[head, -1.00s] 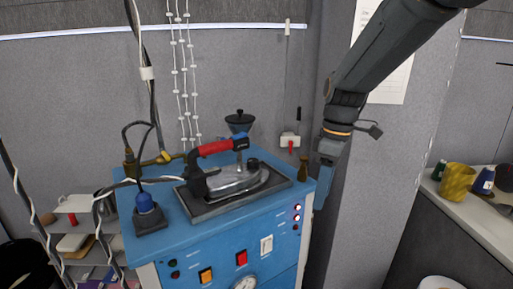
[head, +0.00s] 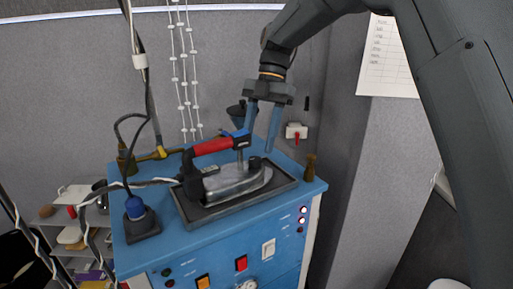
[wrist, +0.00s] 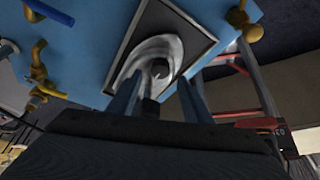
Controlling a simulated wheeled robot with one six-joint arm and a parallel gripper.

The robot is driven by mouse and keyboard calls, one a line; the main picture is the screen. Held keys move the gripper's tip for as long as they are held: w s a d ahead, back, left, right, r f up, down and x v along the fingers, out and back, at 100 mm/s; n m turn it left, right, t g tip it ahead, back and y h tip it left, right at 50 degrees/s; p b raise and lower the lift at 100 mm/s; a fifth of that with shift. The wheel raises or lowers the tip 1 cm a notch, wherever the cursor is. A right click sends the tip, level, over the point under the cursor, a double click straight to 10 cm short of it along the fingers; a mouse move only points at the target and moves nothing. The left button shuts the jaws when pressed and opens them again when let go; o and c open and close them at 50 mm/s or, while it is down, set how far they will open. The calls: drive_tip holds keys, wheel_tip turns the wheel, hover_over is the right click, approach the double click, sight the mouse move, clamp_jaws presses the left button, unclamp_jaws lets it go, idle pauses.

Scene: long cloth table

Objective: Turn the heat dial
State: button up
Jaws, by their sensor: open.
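The iron (head: 230,182) has a red handle and silver body and sits on a dark tray (head: 198,217) on the blue cabinet's top. A small black knob (head: 256,163) stands on the iron near its right end; it looks like the heat dial. In the wrist view a round dark knob (wrist: 158,70) shows on the iron's silver body, between the fingers. My gripper (head: 261,138) is open and empty, pointing down above that end of the iron. Its fingers appear apart from the knob. The left finger partly overlaps the iron's upright stem in the head view.
The blue cabinet (head: 200,243) has switches, lamps and a gauge on its front. A brass fitting (head: 310,168) stands at the right edge. A dark funnel-like piece lies behind the gripper.

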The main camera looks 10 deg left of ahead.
sight(255, 158)
drive_tip(key=shift+p+x, duration=0.45)
drive_tip(key=shift+x, duration=1.4)
drive_tip(key=c, duration=1.1)
drive_tip(key=shift+o, duration=0.2)
drive_tip(key=m+y+b, duration=0.1)
drive_tip(key=m, duration=0.2)
drive_tip(key=m+t+y+b, duration=0.1)
drive_tip(key=m, duration=0.1)
drive_tip(key=shift+d+m+b, duration=0.2)
drive_tip(key=shift+m+b, duration=0.15)
drive_tip(key=shift+m, duration=0.05)
drive_tip(key=m+t+b, duration=0.1)
drive_tip(key=m, duration=0.1)
drive_tip(key=m+t+y+b, duration=0.1)
drive_tip(key=m, duration=0.2)
drive_tip(key=shift+s+m, duration=0.15)
drive_tip(key=shift+m, duration=0.15)
